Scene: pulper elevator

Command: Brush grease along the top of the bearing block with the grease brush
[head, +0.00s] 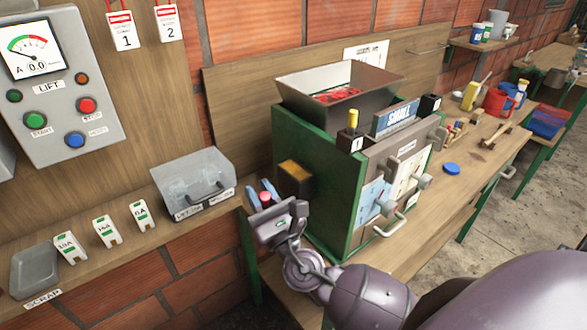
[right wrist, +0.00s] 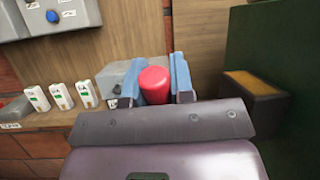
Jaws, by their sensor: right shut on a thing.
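My right gripper (head: 263,193) is left of the green machine in the head view. In the right wrist view its two blue fingers (right wrist: 155,82) are shut on a red cylindrical handle (right wrist: 154,86), which looks like the grease brush's handle. The bristles are hidden. A dark block with a yellow-orange top (head: 296,178), which looks like the bearing block, sits on the green machine's left side. It also shows in the right wrist view (right wrist: 258,103), right of the gripper and apart from it. My left gripper is not in view.
The green machine (head: 320,190) carries a metal hopper (head: 340,95) with red contents. A clear-covered box (head: 195,180), several white fuse-like modules (head: 105,231) and a grey scrap tray (head: 35,270) line the left shelf. The lift panel (head: 60,90) hangs above.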

